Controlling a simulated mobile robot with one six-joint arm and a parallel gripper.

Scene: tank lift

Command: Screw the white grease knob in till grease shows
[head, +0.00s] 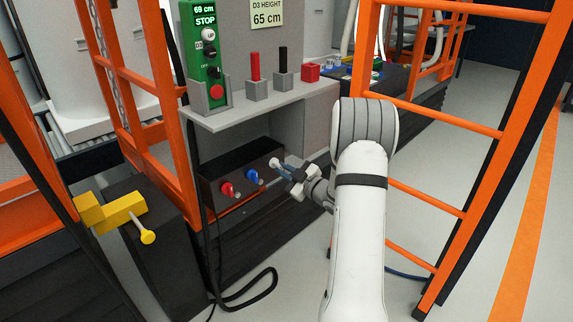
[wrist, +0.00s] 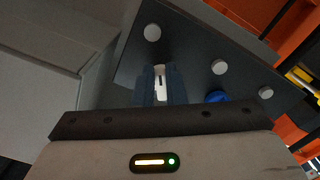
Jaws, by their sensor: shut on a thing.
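The white grease knob (head: 274,162) is at the right end of a row of knobs on the black box (head: 235,166) under the grey shelf. My gripper (head: 284,168) reaches it from the right, with its fingers at the knob. In the wrist view, my gripper (wrist: 160,88) is shut on the white knob (wrist: 159,77), which shows as a pale strip with a dark mark between the two fingers. The fingers hide the knob's sides. I see no grease; a pale round disc (wrist: 152,32) sits on the panel beyond the knob.
A blue knob (head: 252,176) and a red knob (head: 227,189) are close to the left. The grey shelf (head: 262,106) overhangs, carrying a green control box (head: 203,60). Orange ladder rails (head: 490,125) stand at the right. A black cable (head: 250,293) lies on the floor.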

